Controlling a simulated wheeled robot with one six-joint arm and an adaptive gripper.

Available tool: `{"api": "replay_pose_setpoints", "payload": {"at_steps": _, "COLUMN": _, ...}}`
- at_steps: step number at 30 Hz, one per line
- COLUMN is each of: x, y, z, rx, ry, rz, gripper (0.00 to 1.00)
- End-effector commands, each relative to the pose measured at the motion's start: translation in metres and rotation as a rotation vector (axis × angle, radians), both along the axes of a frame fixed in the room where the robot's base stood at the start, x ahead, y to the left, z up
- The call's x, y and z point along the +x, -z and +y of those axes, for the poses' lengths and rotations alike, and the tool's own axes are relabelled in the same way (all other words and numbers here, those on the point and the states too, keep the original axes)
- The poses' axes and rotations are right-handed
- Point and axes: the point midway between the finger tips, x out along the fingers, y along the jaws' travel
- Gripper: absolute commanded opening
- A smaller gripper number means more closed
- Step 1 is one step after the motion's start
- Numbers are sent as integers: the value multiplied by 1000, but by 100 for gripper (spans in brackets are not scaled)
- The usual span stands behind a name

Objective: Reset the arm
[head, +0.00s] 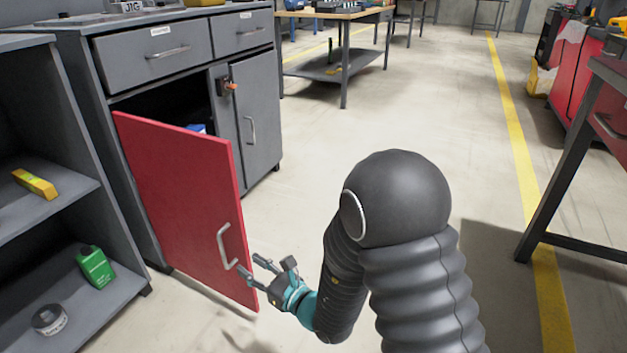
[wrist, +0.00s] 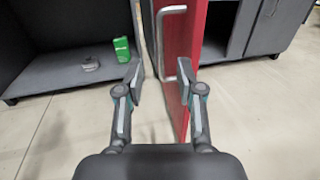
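My gripper (head: 262,275) is at the free edge of the open red cabinet door (head: 180,195), close to the lower end of its handle (head: 228,247). In the wrist view the two fingers of my gripper (wrist: 160,80) are spread apart. The red door (wrist: 183,50) and its handle (wrist: 162,40) show ahead, with the door edge and the handle's lower end in line with the space by the right finger. I cannot tell whether a finger touches the handle. Nothing is held. My arm reaches in from the lower right in the head view.
A grey cabinet (head: 150,60) with drawers stands behind the door. An open shelf (head: 45,195) at left holds a green container (head: 95,267), a round tin (head: 48,319) and a yellow box (head: 35,184). A red workbench (head: 580,75) stands at right. The middle floor is clear.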

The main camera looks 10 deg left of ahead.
Motion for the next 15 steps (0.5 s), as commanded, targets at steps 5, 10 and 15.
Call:
{"api": "replay_pose_setpoints", "payload": {"at_steps": 5, "x": -16, "y": 11, "z": 6, "rx": -56, "ry": -79, "rz": -4, "gripper": 37}}
{"api": "replay_pose_setpoints", "payload": {"at_steps": 10, "x": -74, "y": 33, "z": 14, "rx": -165, "ry": -338, "rz": -28, "gripper": 37}}
{"api": "replay_pose_setpoints", "payload": {"at_steps": 15, "x": -133, "y": 28, "z": 3, "rx": -265, "ry": -624, "rz": -136, "gripper": 37}}
